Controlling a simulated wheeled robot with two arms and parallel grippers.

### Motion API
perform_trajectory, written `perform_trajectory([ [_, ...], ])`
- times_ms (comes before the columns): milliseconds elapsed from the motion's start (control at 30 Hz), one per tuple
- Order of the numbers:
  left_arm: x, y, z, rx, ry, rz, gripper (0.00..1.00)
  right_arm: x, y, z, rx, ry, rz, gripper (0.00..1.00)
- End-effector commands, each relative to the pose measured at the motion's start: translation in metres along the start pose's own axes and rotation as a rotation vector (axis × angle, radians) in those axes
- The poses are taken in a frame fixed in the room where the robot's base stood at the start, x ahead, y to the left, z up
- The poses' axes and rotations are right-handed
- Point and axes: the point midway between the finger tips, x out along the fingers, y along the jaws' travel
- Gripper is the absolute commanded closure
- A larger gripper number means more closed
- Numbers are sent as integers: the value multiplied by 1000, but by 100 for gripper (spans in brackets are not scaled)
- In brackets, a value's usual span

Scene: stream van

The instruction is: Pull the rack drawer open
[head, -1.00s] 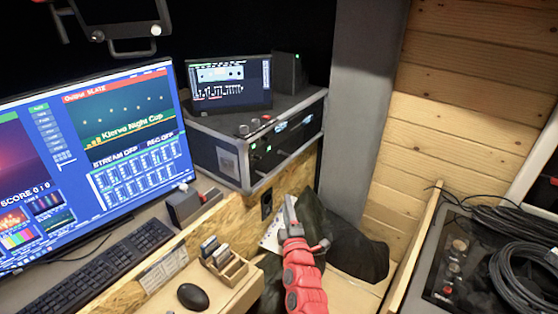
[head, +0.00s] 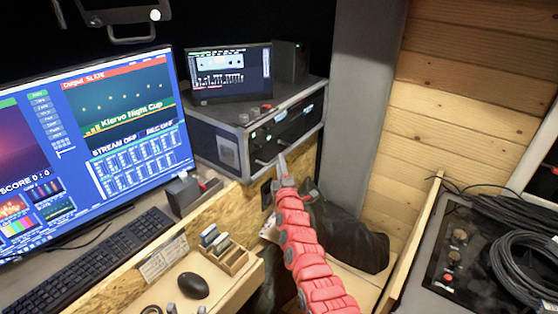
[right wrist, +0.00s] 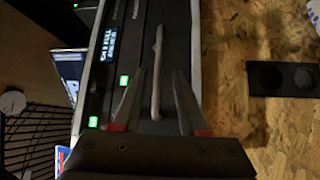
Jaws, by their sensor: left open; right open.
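The rack case (head: 228,150) stands at the back of the desk, its dark front facing right. In the right wrist view the dark drawer front (right wrist: 172,30) carries a slim grey bar handle (right wrist: 157,70). My right gripper (head: 282,160) is at the lower part of the rack front. In the wrist view its open fingers (right wrist: 156,78) lie on either side of the handle, with gaps visible; whether they touch it is unclear. The drawer looks shut.
A small screen (head: 230,73) and knobs sit on top of the rack. A large monitor (head: 110,120), keyboard (head: 95,265), mouse (head: 194,286) and card holder (head: 226,258) fill the left. A dark bag (head: 350,238) lies below, beside my right arm.

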Motion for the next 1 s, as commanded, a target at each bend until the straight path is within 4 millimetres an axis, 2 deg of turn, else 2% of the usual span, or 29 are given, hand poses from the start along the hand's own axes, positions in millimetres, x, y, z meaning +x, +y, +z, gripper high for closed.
perform_trajectory([
  [133, -11, 0, 2, 0, 0, 0, 50, 16, 1, 0, -1, 2, 3, 58],
  [433, -33, 2, 6, 0, 0, 0, 50, 37, -1, 0, 0, 2, 2, 58],
  [967, -37, 2, 6, 0, 0, 0, 50, 42, 2, 0, 0, 1, 3, 58],
  [1000, -37, 2, 6, 0, 0, 0, 50, 42, 2, 0, 0, 1, 3, 65],
])
